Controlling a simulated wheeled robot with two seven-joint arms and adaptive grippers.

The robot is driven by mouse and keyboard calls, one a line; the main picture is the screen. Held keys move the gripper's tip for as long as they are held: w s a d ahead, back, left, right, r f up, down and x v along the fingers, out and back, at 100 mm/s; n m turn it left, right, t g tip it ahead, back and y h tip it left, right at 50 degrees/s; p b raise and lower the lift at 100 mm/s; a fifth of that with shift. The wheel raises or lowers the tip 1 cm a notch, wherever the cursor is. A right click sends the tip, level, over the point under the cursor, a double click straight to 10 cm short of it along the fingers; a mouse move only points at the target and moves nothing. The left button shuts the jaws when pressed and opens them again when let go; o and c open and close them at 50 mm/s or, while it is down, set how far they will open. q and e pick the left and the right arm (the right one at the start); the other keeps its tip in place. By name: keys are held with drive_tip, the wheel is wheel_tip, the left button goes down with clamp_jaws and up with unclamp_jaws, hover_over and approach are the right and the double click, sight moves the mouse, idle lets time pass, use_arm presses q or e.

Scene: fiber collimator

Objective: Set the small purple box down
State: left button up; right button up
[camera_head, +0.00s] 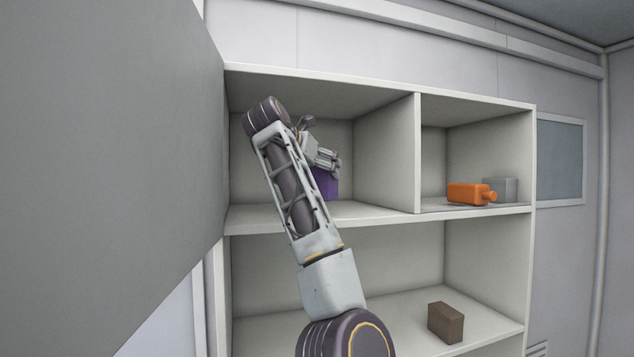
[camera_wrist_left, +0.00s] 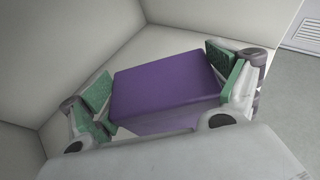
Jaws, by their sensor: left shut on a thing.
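The small purple box (camera_head: 326,184) is inside the upper left compartment of the shelf unit, low down near the compartment floor. My arm partly hides it in the head view. My left gripper (camera_head: 328,162) reaches into this compartment and is shut on the box. In the left wrist view the purple box (camera_wrist_left: 165,92) sits between the green finger pads of the left gripper (camera_wrist_left: 162,84), slightly tilted in the picture. I cannot tell whether its underside touches the shelf. My right gripper is not in view.
The upper right compartment holds an orange bottle (camera_head: 468,194) lying down and a grey box (camera_head: 500,189). A brown box (camera_head: 446,322) stands on the lower shelf (camera_head: 400,318). A vertical divider (camera_head: 417,155) bounds the left compartment. A large grey panel (camera_head: 100,150) stands at left.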

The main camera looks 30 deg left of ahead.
use_arm(q)
drive_tip(key=shift+f+p, duration=0.3)
drive_tip(key=shift+f, duration=1.45)
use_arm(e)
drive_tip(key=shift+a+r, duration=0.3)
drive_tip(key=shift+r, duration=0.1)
use_arm(q)
drive_tip(key=shift+f, duration=0.15)
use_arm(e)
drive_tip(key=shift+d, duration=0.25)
use_arm(q)
drive_tip(key=o, duration=0.9)
